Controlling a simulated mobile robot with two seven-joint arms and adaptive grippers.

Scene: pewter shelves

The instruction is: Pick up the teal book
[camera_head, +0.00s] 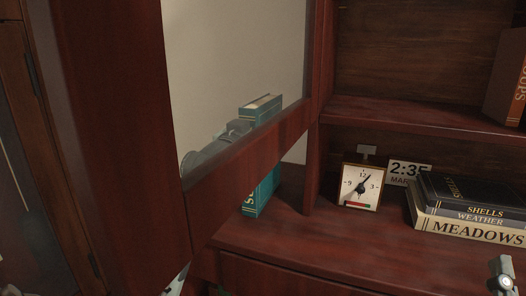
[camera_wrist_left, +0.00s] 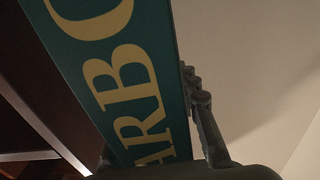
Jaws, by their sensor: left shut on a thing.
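The teal book (camera_head: 262,192) stands upright on the shelf surface behind the open cabinet door, its lower part below the door rail and its top seen through the glass. I cannot tell whether its bottom touches the shelf. My left gripper (camera_head: 234,130) shows dimly through the glass, shut on the upper part of the book. In the left wrist view the teal cover with large gold letters (camera_wrist_left: 128,85) fills the middle, and a gripper finger (camera_wrist_left: 205,125) lies along its right edge. A grey part of my right gripper (camera_head: 505,276) shows at the bottom right; its jaws are unclear.
The dark red door frame (camera_head: 250,152) crosses in front of the book and my left gripper. A clock (camera_head: 361,187), a date display (camera_head: 409,171) and a stack of lying books (camera_head: 470,230) are to the right. The shelf front between them is clear.

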